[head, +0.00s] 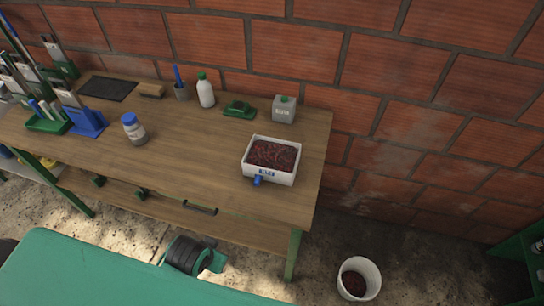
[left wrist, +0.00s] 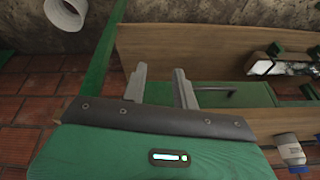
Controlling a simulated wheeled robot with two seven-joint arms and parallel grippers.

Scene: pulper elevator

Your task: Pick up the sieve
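I cannot make out a sieve for certain in either view. A white rectangular box (head: 286,178) full of dark red bits, with a label and a blue fitting on its front, stands near the right end of the wooden bench (head: 200,150). Whether it has a mesh bottom is hidden. My left gripper (left wrist: 160,82) shows in the left wrist view with its two grey fingers apart and nothing between them. The bench and its green frame lie beyond the fingers.
A white bucket (head: 371,270) stands on the floor at right. The bench's front middle is clear.

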